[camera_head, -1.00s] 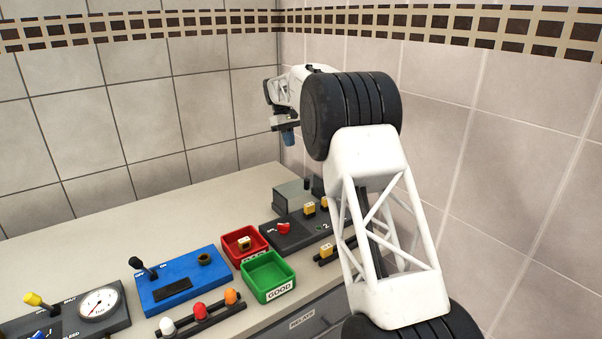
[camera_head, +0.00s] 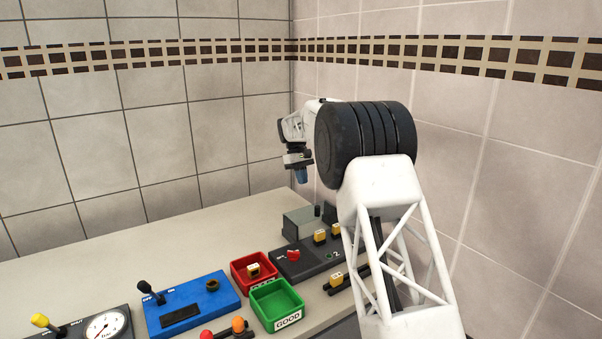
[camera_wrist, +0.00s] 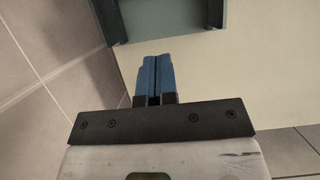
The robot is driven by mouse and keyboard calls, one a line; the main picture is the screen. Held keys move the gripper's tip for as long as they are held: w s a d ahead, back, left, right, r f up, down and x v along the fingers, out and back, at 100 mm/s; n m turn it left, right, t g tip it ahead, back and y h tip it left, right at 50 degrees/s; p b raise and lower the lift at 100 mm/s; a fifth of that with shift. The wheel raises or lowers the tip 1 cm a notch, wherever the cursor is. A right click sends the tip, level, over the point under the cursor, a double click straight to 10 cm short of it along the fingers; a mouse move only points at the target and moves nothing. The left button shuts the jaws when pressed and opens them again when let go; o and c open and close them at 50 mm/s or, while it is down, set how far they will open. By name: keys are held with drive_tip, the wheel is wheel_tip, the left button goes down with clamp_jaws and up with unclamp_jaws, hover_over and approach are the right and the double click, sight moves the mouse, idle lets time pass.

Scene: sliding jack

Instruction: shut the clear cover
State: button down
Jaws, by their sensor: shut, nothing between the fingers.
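A greyish, see-through box-like part (camera_head: 300,222), which seems to be the clear cover, stands at the back of a dark panel (camera_head: 300,265) near the wall corner. I cannot tell how far open it is. In the wrist view, a grey-green, tray-like edge (camera_wrist: 165,18) shows at the top, probably the same part. My gripper (camera_head: 302,177) hangs above the bench, over the cover in the picture and apart from it. Its blue fingers are together and empty in the wrist view (camera_wrist: 154,62).
The dark panel carries a red knob (camera_head: 293,256) and yellow blocks (camera_head: 320,236). A red bin (camera_head: 243,279) and a green bin (camera_head: 268,298) stand in front. A blue panel with a black lever (camera_head: 190,303) is further left. Tiled walls close the back and right.

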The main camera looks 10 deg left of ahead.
sight(312, 212)
drive_tip(key=x, duration=0.5)
drive_tip(key=shift+f, duration=0.3)
drive_tip(key=shift+s+d+f, duration=0.2)
drive_tip(key=shift+s+d, duration=0.05)
drive_tip(key=shift+d, duration=0.05)
drive_tip(key=shift+s+d, duration=1.2)
drive_tip(key=shift+s, duration=0.1)
drive_tip(key=s+d, duration=0.7)
drive_tip(key=shift+s+d, duration=0.2)
drive_tip(key=shift+s, duration=0.05)
drive_tip(key=shift+f, duration=0.15)
